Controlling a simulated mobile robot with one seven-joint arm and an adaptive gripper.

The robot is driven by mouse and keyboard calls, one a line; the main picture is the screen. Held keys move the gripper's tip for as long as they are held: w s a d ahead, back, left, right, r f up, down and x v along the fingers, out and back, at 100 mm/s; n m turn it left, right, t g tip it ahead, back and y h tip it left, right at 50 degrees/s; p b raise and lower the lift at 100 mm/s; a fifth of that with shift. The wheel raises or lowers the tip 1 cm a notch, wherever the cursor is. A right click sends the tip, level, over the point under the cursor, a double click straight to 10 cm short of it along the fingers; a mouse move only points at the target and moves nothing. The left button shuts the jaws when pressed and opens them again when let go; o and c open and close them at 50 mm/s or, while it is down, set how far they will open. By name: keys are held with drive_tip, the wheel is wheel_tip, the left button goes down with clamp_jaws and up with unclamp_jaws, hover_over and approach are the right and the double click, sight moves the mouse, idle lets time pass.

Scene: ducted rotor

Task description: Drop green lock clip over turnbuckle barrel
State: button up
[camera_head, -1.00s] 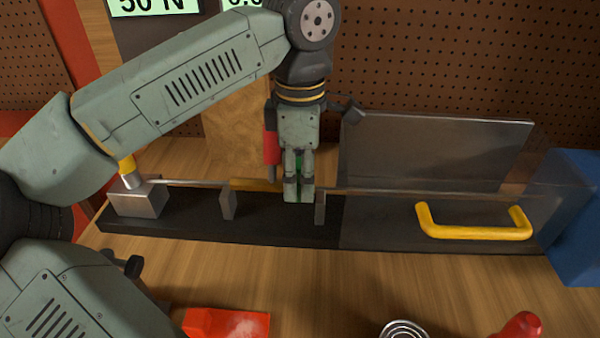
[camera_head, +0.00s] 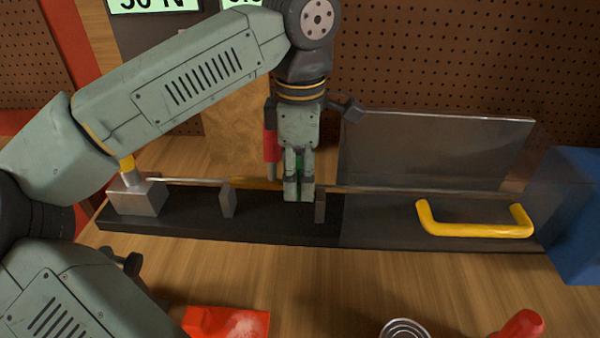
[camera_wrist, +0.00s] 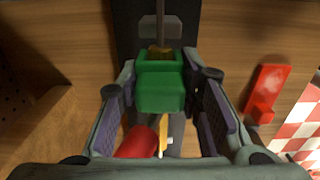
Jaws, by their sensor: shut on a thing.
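My gripper (camera_head: 299,188) is shut on the green lock clip (camera_wrist: 160,82), which fills the space between the fingers in the wrist view. In the head view only a thin strip of the clip (camera_head: 299,160) shows between the fingers. The gripper points down at the rod line over the dark base. The brass-yellow turnbuckle barrel (camera_head: 262,183) lies along the rod, just left of the fingers and partly behind them. Part of the barrel also shows beyond the clip in the wrist view (camera_wrist: 160,52). I cannot tell whether the clip touches the barrel.
Grey upright supports (camera_head: 228,200) and (camera_head: 320,206) hold the rod on the black base (camera_head: 270,225). A clear guard with a yellow handle (camera_head: 475,232) covers the right side. A red cylinder (camera_head: 270,145) is beside the gripper. A red object (camera_head: 228,322) lies in front.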

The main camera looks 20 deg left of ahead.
drive_tip(key=o, duration=1.3)
drive_tip(key=shift+c, duration=0.2)
wheel_tip(320, 180, up, 8)
drive_tip(key=shift+f, duration=0.25)
